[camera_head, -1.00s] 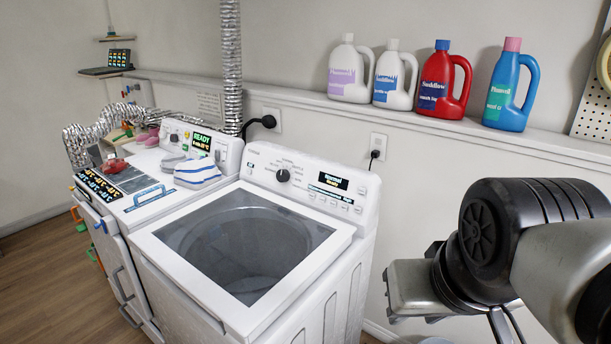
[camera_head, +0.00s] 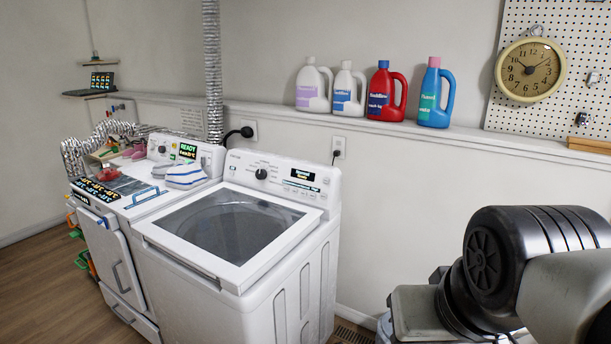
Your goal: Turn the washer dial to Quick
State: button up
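The washer (camera_head: 310,250) is white with a closed glass lid (camera_head: 228,226) on top and stands left of centre. Its black dial (camera_head: 261,173) sits on the raised back panel, with printed labels around it too small to read. A small lit display (camera_head: 303,174) and a row of buttons are to the right of the dial. My arm shows at the lower right, well to the right of the washer and apart from it. The fingers of my gripper are not visible.
A dryer-like machine (camera_head: 118,245) with a READY display stands left of the washer, with cloths on top. Several detergent bottles (camera_head: 382,92) stand on the wall ledge. A pegboard (camera_head: 515,100) with a clock (camera_head: 530,70) is at the right. Floor shows at left.

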aim_at(261, 174)
jog(key=j+z, duration=0.1)
jog(key=z, duration=0.55)
jog(key=j+z, duration=0.15)
jog(key=z, duration=0.2)
jog(key=i+j, duration=0.1)
jog(key=j, duration=2.4)
jog(key=i+j, duration=0.15)
jog(key=j, duration=1.1)
jog(key=i+j, duration=0.1)
jog(key=j, duration=1.15)
